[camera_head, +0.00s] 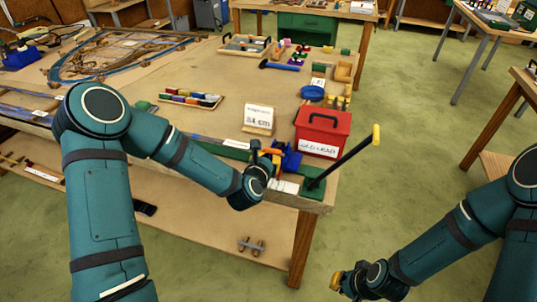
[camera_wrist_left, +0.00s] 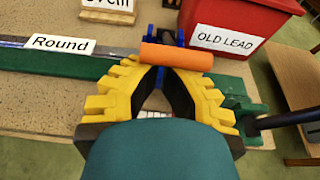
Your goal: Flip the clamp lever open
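A blue clamp (camera_head: 291,157) stands near the table's front right corner, with an orange handle (camera_head: 272,152) beside it. In the left wrist view the orange handle (camera_wrist_left: 178,57) lies crosswise over my left fingertips, with blue clamp parts (camera_wrist_left: 149,33) behind it. My left gripper (camera_wrist_left: 160,70) has its yellow fingers drawn together at the tips, with no object visible between the pads. The tips meet the handle's near edge; whether they touch it I cannot tell. My right gripper (camera_head: 336,281) hangs low at the right, away from the table; its fingers are too small to read.
A long black lever (camera_head: 345,158) with a yellow tip rises from a green base at the table corner. A red "OLD LEAD" box (camera_head: 322,132) stands close behind the clamp. An "84 cm" card (camera_head: 259,119) stands to the left.

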